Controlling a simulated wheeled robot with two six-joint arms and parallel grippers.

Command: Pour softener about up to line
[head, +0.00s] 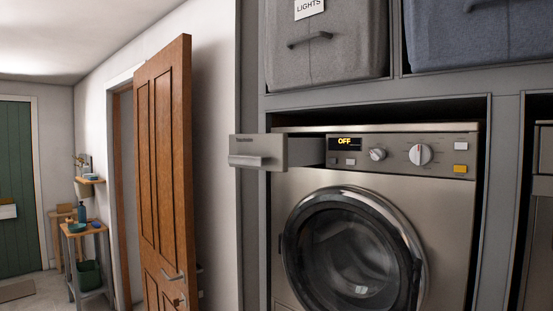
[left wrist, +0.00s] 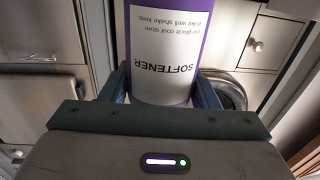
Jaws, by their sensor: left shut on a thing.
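The softener bottle (left wrist: 165,55) fills the upper middle of the left wrist view. It is purple with a white label, whose print reads upside down there. My left gripper (left wrist: 160,97) is shut on it, with a finger on each side. The bottle's cap end and the liquid are out of view. In the head view the washing machine's dispenser drawer (head: 258,151) is pulled out at the machine's upper left. Its inside and any fill line are hidden from this low angle. Neither gripper shows in the head view.
The washing machine (head: 300,180) sits in a grey cabinet, its round door (head: 352,250) looking shut and its display reading OFF. A grey basket (head: 325,60) and a blue basket (head: 480,35) are on the shelf above. A wooden door (head: 165,170) stands ajar on the left.

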